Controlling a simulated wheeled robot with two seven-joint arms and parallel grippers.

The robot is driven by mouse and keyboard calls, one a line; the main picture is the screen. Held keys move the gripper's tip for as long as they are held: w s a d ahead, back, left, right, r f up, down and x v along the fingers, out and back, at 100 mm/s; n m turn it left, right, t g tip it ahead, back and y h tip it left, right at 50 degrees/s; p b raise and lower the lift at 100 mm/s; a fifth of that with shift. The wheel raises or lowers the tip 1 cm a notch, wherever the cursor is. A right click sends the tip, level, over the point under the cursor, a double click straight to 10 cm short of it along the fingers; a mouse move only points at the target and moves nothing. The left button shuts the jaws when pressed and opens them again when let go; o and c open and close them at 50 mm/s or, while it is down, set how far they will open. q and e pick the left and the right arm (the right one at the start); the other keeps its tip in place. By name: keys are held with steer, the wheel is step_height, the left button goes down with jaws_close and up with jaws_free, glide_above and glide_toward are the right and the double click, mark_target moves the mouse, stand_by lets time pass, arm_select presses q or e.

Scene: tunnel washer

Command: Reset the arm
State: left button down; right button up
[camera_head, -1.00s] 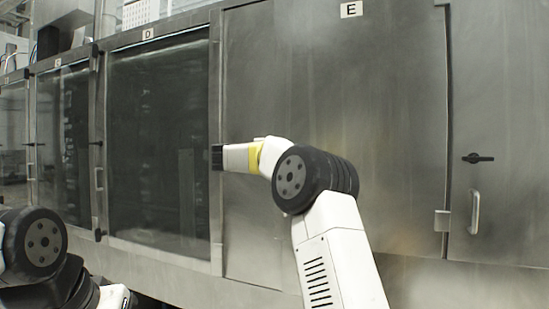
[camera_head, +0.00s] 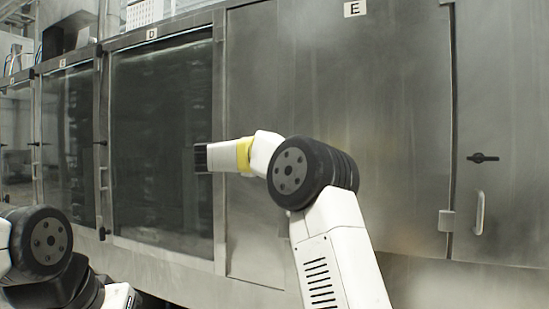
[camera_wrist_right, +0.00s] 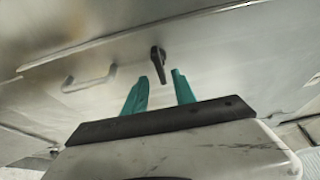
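My right arm rises from the bottom right in the head view, with its white, yellow-banded end section pointing left in front of the washer's metal front. In the right wrist view my right gripper (camera_wrist_right: 160,75) has two teal fingers standing apart, with nothing held between them. A black latch (camera_wrist_right: 158,60) shows beyond the fingertips, and a bar handle (camera_wrist_right: 90,80) to the left; both look apart from the fingers. Only the dark joint and a white part of my left arm show at the lower left of the head view; my left gripper is out of view.
The large steel panel marked E (camera_head: 370,120) fills the middle. A door to its right has a black latch (camera_head: 482,157) and a bar handle (camera_head: 479,213). The glass door marked D (camera_head: 160,130) stands to the left, with more glass doors beyond.

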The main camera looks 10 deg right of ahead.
steer(key=shift+v, duration=0.8)
